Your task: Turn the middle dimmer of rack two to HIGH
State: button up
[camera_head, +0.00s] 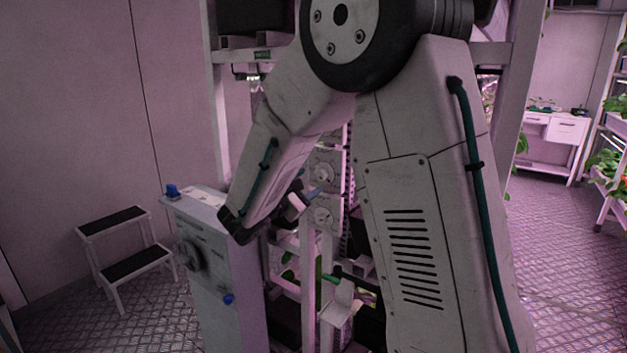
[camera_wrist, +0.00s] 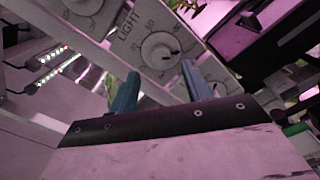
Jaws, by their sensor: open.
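Two white dimmer knobs show on a rack post in the head view, an upper one (camera_head: 323,173) and a lower one (camera_head: 322,217); my arm hides part of the rack. In the wrist view one round dimmer (camera_wrist: 160,51) sits on a grey plate marked LIGHT, just beyond my fingertips. Its dark mark points to the right in that view. Another dimmer (camera_wrist: 86,6) is cut off at the top left. My gripper (camera_wrist: 160,70) is open, its two blue-grey fingers apart and empty. In the head view my gripper (camera_head: 308,191) is close to the plates; contact cannot be told.
A grey cabinet (camera_head: 232,275) with a dark wheel and blue knobs stands left of the rack. A step stool (camera_head: 125,250) is by the left wall. A green handle (camera_head: 332,279) sticks out low on the rack. Floor at right (camera_head: 560,240) is clear.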

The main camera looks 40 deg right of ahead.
jog(key=v, duration=0.3)
jog(key=shift+a, duration=0.15)
dwell(0.4)
jog(key=s+f+m+g+y, duration=0.3)
jog(key=s+m+g+y, duration=0.1)
jog(key=s, duration=0.5)
jog(key=s+f+m+g+y, duration=0.25)
jog(key=s+m+g, duration=0.2)
jog(key=s, duration=0.45)
jog(key=s+a+r+m+t+y, duration=0.3)
jog(key=s+a+m+y, duration=0.3)
jog(key=s+a+y, duration=0.4)
jog(key=s+a+r, duration=0.1)
jog(key=s, duration=0.3)
jog(key=shift+s+a, duration=0.15)
jog(key=shift+s, duration=0.1)
